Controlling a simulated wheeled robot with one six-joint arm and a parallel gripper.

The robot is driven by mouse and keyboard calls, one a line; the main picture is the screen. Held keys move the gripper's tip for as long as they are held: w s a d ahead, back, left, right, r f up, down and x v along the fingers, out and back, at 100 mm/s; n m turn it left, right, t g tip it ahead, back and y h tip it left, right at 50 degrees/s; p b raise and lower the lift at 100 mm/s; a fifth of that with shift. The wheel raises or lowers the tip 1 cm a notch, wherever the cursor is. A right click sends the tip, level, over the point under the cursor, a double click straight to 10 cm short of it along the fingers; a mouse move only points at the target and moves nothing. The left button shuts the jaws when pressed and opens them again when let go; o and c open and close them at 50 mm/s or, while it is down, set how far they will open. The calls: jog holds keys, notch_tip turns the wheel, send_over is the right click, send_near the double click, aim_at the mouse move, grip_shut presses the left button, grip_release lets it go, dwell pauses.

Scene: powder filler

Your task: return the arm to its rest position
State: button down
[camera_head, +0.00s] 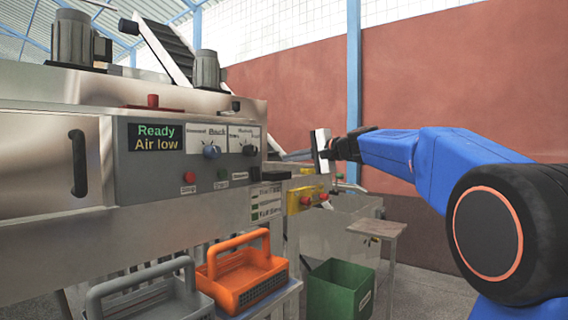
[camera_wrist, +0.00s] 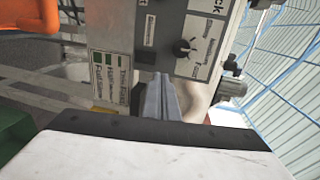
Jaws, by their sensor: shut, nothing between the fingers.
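My blue arm (camera_head: 395,152) reaches in from the right of the head view, stretched out level toward the machine. My gripper (camera_head: 286,156) is at its far end, beside the right end of the control panel (camera_head: 190,155). The slim grey fingers are together and hold nothing. In the wrist view the shut fingers (camera_wrist: 160,97) point toward the panel's labels and black knob (camera_wrist: 182,48). Whether the fingertips touch the machine, I cannot tell.
The panel display (camera_head: 155,138) reads "Ready" and "Air low". Orange (camera_head: 241,273) and grey (camera_head: 146,297) baskets, a green bin (camera_head: 340,289) and a small table (camera_head: 377,228) stand lower. A blue post (camera_head: 353,80) rises behind.

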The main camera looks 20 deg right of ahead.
jog(key=shift+s+d+r, duration=0.1)
jog(key=shift+s+d, duration=0.05)
jog(key=shift+s, duration=0.05)
jog(key=s+a+f+n+g+h, duration=0.2)
jog(key=s+f+n+g, duration=0.1)
jog(key=s+f, duration=0.9)
jog(key=s+a+f+n+g+h, duration=0.2)
jog(key=s+a+f, duration=0.1)
jog(key=s+f, duration=0.85)
jog(key=s+d+f+n+g+h, duration=0.1)
jog(key=s+d+f+n+h, duration=0.1)
jog(key=s+f, duration=0.8)
jog(key=s+d+f+n+g+h, duration=0.2)
jog(key=s+d+f+n+h, duration=0.1)
jog(key=s+f, duration=0.8)
jog(key=s+d, duration=0.1)
jog(key=s, duration=0.3)
jog(key=shift+d+n, duration=0.4)
jog(key=shift+r, duration=0.1)
